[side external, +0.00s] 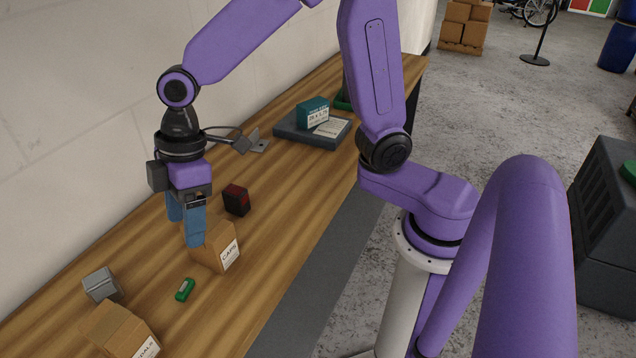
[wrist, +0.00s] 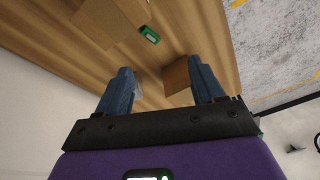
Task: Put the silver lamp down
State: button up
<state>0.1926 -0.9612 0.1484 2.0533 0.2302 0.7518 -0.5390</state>
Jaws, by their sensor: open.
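The silver lamp (side external: 101,285) appears to be the small grey, box-shaped item on the wooden bench at the lower left, near the wall. In the wrist view a pale grey piece (wrist: 138,91) shows beside the left finger, mostly hidden by it; it is probably the same lamp. My gripper (side external: 184,232) points down with its blue fingers apart, above the bench and beside the cardboard box marked CAPS (side external: 221,244). In the wrist view my gripper (wrist: 159,67) is open, and nothing is clearly held between its fingers.
A black and red item (side external: 236,200) stands behind the CAPS box. A small green item (side external: 185,290) lies in front of it. Another cardboard box (side external: 119,333) is at the lower left. A grey tray (side external: 290,130) carries a teal box (side external: 313,112). The wall borders the bench's left side.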

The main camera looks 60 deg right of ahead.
jog(key=s+d+h, duration=0.2)
jog(key=s+d, duration=1.6)
jog(key=s, duration=0.1)
jog(key=shift+f+m+h, duration=0.2)
jog(key=shift+m+h, duration=0.1)
